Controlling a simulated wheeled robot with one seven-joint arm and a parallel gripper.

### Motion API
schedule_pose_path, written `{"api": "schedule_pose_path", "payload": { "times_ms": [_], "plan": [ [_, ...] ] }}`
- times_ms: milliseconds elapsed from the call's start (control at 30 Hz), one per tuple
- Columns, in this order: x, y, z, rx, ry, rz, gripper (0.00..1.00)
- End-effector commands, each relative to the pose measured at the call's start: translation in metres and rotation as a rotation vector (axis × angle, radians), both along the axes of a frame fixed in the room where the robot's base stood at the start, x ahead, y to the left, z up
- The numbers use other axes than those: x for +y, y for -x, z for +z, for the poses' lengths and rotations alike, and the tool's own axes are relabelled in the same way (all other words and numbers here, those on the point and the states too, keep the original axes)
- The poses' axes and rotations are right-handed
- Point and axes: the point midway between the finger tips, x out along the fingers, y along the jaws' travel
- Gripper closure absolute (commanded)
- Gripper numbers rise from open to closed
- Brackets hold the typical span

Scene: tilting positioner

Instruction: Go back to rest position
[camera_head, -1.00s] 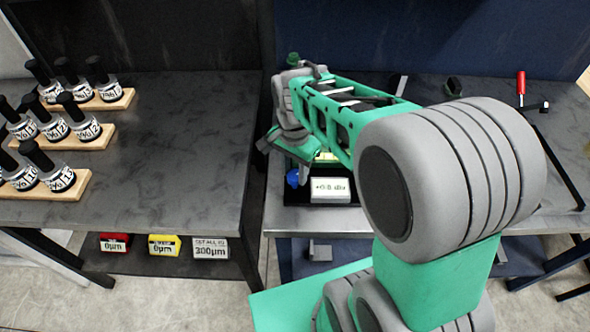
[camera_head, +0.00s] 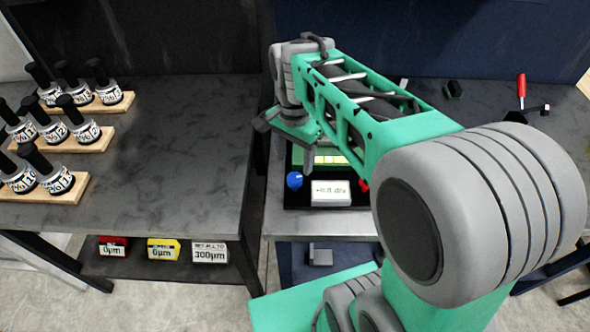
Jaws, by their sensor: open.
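My gripper (camera_head: 285,144) is at the end of my green and grey arm, over the left end of the right-hand table. Its two dark fingers are spread apart with nothing seen between them. My arm hides much of the right-hand table.
The left table (camera_head: 170,150) bears wooden racks (camera_head: 75,138) of black-capped bottles at its left; the rest of its top is clear. Red, yellow and white labelled boxes (camera_head: 210,251) sit on the shelf below.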

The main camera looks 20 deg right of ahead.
Motion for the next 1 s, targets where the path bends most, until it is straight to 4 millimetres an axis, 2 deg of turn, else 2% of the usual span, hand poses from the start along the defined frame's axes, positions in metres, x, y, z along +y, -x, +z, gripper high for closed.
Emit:
{"api": "schedule_pose_path", "payload": {
  "times_ms": [167,567,733,800,900,1000],
  "plan": [
    [0.000,0.000,0.015,0.000,0.000,0.000,0.43],
    [0.000,0.000,0.015,0.001,0.000,0.029,0.43],
    [0.000,-0.011,0.015,-0.047,0.006,0.294,0.43],
    [0.000,-0.011,0.004,-0.059,0.015,0.455,0.43],
    [-0.001,0.005,-0.024,-0.055,0.021,0.687,0.43],
    [-0.001,0.031,-0.037,-0.085,0.043,0.887,0.43]
  ]
}}
